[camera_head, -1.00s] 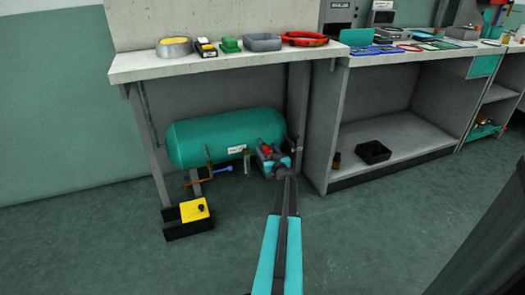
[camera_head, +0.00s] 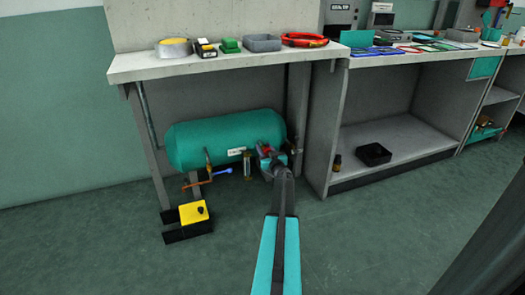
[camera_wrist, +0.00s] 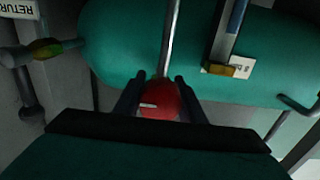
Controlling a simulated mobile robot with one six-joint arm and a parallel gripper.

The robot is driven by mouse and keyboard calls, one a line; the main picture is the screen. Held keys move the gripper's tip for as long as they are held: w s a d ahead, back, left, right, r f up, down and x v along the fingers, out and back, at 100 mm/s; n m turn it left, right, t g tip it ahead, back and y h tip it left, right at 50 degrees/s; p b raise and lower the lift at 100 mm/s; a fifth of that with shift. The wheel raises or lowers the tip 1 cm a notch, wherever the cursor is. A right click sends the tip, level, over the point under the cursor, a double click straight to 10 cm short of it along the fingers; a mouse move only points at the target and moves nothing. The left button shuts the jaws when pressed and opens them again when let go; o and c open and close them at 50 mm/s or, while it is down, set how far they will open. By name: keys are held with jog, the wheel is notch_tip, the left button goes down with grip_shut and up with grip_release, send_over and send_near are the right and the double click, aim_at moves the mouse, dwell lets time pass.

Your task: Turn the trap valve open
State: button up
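A red round knob (camera_wrist: 160,100) with a white mark sits between the two fingers of my gripper (camera_wrist: 158,92) in the wrist view. The fingers flank it closely on both sides; I cannot tell whether they press on it. No readable label shows whether this knob is the trap valve. In the head view my gripper (camera_head: 268,152) is at the lower right end of the teal tank (camera_head: 225,139), under the bench, and largely hides the knob. A blue handle (camera_head: 222,171) shows on the pipework below the tank, left of my gripper.
The bench top (camera_head: 225,65) overhangs the tank. A bench leg (camera_head: 298,105) stands close right of my gripper. A yellow box (camera_head: 194,211) with a black knob sits at the lower left. A thin pipe (camera_wrist: 170,38) runs past the knob. Floor in front is clear.

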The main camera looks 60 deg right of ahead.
jog(key=shift+o, duration=0.2)
jog(key=shift+a, duration=0.55)
jog(key=shift+w+d, duration=0.2)
jog(key=shift+d, duration=0.15)
jog(key=shift+c, duration=0.2)
jog(key=shift+w+d+r+n+p, duration=0.15)
jog(key=shift+r+n+p, duration=0.1)
jog(key=shift+n+p, duration=0.35)
jog(key=n, duration=0.1)
jog(key=n+p, duration=0.1)
jog(key=n, duration=0.1)
jog(key=shift+f+n, duration=0.2)
jog(key=shift+n, duration=0.1)
jog(key=n, duration=0.4)
jog(key=shift+s+f, duration=0.15)
jog(key=shift+s, duration=0.05)
jog(key=n+b, duration=0.1)
jog(key=n, duration=0.4)
jog(key=shift+f, duration=0.15)
jog(key=n+b, duration=0.2)
jog(key=n, duration=0.2)
jog(key=shift+s, duration=0.1)
